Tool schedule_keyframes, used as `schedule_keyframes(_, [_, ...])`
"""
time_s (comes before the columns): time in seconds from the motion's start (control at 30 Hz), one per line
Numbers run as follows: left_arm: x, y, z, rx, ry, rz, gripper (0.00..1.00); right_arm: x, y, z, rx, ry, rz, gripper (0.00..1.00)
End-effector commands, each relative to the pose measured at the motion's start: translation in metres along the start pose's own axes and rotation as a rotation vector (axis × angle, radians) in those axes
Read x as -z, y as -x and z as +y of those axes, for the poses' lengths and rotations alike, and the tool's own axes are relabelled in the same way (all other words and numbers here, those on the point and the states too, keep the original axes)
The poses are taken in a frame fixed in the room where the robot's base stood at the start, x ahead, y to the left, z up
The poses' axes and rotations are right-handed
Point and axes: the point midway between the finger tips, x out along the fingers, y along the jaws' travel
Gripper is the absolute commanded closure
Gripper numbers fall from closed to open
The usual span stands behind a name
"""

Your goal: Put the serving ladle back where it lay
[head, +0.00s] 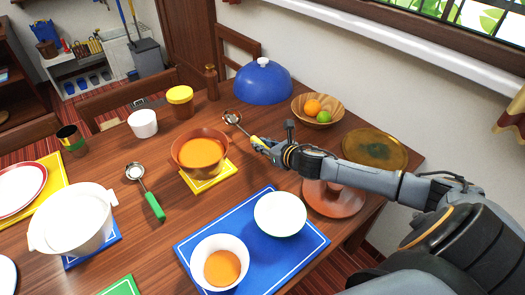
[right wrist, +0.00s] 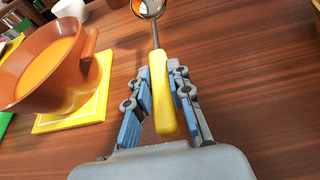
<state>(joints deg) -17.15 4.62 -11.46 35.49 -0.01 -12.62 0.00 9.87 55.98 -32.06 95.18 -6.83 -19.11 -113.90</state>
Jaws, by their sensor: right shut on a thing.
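A ladle with a yellow handle and a shiny metal bowl (head: 232,117) is held in my right gripper (head: 274,152). In the right wrist view its yellow handle (right wrist: 165,103) lies between the blue-padded fingers of the right gripper (right wrist: 162,78), and its bowl points away from the gripper. The ladle is right of the brown pot of orange soup (head: 201,152); I cannot tell how far it is above the table. A second ladle, with a green handle (head: 155,206), lies on the table left of the pot. My left gripper is out of view.
The pot stands on a yellow mat (head: 211,181). A blue mat (head: 295,248) bears a white bowl (head: 280,214) and a bowl of soup (head: 220,265). A white tureen (head: 75,220) stands left. A blue dome (head: 263,83) and fruit bowl (head: 318,110) stand behind. Bare wood surrounds the green-handled ladle.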

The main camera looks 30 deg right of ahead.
Motion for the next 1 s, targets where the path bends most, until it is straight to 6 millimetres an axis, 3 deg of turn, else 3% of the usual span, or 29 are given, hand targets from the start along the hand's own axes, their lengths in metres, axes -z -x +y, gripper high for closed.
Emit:
schedule_keyframes(0.07, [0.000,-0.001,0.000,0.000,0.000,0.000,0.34,0.017,-0.004,0.001,0.000,-0.006,0.005,1.00])
schedule_keyframes(0.17, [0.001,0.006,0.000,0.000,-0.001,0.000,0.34,0.019,-0.006,0.001,0.000,-0.002,0.003,1.00])
schedule_keyframes(0.53, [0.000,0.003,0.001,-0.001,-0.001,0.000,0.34,0.025,-0.008,0.001,-0.001,-0.001,0.003,1.00])
schedule_keyframes(0.57, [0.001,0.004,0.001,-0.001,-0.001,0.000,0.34,0.024,-0.007,0.001,-0.001,-0.001,0.003,0.74])
schedule_keyframes(0.63, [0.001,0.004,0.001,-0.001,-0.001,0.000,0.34,0.024,-0.007,0.001,-0.001,-0.001,0.003,0.60])
schedule_keyframes(1.0, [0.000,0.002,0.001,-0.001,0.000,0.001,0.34,0.025,-0.008,0.001,-0.001,0.000,0.003,0.57])
